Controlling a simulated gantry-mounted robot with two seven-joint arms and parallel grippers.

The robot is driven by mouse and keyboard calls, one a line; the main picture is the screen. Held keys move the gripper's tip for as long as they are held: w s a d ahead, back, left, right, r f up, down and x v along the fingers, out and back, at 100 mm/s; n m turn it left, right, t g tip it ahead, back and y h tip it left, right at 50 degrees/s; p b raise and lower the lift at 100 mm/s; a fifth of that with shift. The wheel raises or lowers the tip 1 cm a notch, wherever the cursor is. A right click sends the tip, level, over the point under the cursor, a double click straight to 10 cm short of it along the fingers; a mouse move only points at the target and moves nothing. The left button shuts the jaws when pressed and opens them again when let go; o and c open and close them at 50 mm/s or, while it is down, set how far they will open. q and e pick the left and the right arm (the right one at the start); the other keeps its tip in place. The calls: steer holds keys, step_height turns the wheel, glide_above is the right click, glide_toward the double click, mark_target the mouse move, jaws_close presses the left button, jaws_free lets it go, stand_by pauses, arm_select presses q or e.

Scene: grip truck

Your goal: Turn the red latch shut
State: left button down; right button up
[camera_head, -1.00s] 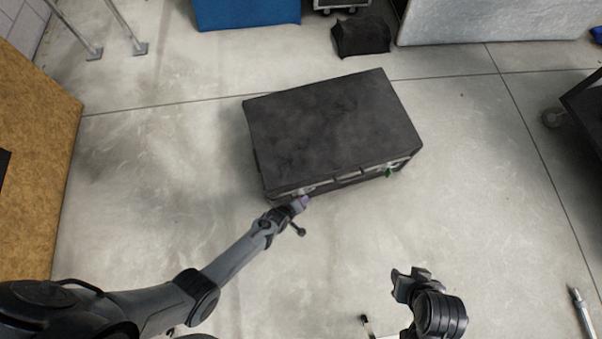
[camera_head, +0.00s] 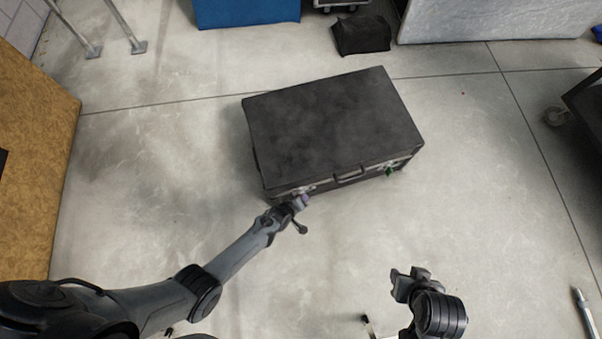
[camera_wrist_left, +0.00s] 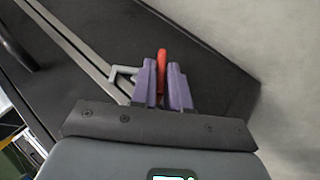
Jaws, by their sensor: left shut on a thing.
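A black case (camera_head: 335,125) lies closed on the concrete floor, with its latched front side facing me. My left gripper (camera_head: 301,201) is at the left part of that front side. In the left wrist view, the purple fingers of my left gripper (camera_wrist_left: 164,88) are shut on the red latch (camera_wrist_left: 161,75), whose upper end sticks out between them. In the head view the red latch is hidden by the gripper. A green latch (camera_head: 390,171) is at the right end of the front side. My right gripper (camera_head: 410,280) is apart from the case at the lower right; its fingers are unclear.
A grey metal loop (camera_wrist_left: 122,75) stands just left of the fingers in the left wrist view. A black handle (camera_head: 350,176) is mid-front on the case. A black bag (camera_head: 361,36) lies behind it. The floor in front is mostly clear.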

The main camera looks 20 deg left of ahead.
arm_select(q)
steer(key=shift+s+a+f+n+t+h+b, duration=0.15)
steer(key=shift+f+n+t+h+b, duration=0.2)
steer(key=shift+t+h+b, duration=1.05)
steer(key=shift+b, duration=0.25)
steer(key=shift+a+n+t+h, duration=0.1)
steer(key=shift+n+t+h, duration=0.2)
steer(key=shift+t, duration=0.1)
steer(key=shift+n+t+h, duration=0.25)
steer(key=shift+t+h, duration=0.35)
steer(key=shift+t, duration=0.1)
